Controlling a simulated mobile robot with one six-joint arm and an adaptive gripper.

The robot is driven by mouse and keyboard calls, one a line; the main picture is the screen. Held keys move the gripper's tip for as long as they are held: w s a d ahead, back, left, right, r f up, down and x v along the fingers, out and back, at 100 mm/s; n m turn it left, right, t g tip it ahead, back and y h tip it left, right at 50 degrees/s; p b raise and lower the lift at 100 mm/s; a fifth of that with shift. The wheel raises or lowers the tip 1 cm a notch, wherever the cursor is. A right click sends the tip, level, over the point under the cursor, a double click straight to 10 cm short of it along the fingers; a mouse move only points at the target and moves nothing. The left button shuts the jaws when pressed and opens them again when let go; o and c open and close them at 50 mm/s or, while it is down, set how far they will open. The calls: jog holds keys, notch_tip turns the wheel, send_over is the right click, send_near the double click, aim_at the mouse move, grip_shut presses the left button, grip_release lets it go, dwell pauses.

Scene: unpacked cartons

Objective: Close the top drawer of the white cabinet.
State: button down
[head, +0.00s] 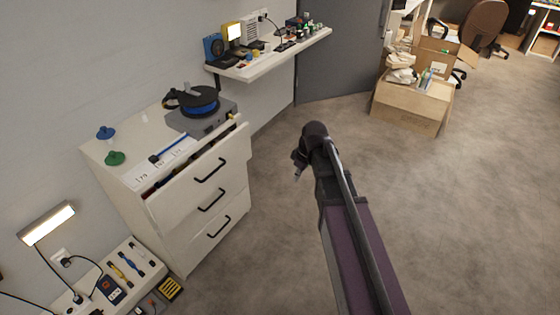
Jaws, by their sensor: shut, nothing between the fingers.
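The white cabinet (130,205) stands against the wall on the left of the head view. Its top drawer (200,176) is pulled partly out, and a dark gap with some contents shows behind its front. The drawer front has a black bar handle (210,171). The two lower drawers (215,212) look shut, each with a black handle. My gripper (297,176) is shut and empty, in the air to the right of the drawer front and apart from it.
A blue spool on a grey device (203,118), cards and green and blue knobs sit on the cabinet top. A wall shelf (270,62) with small items is behind. A low bench (120,270) is at bottom left. Cartons (408,108) stand far right. Floor in front is clear.

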jog(key=s+d+m+h, duration=0.2)
jog(key=s+d+m, duration=0.7)
jog(key=s, duration=0.4)
jog(key=shift+s+f+m+h, duration=0.15)
jog(key=shift+f+m+h, duration=0.2)
jog(key=shift+m, duration=0.35)
jog(key=shift+r, duration=0.1)
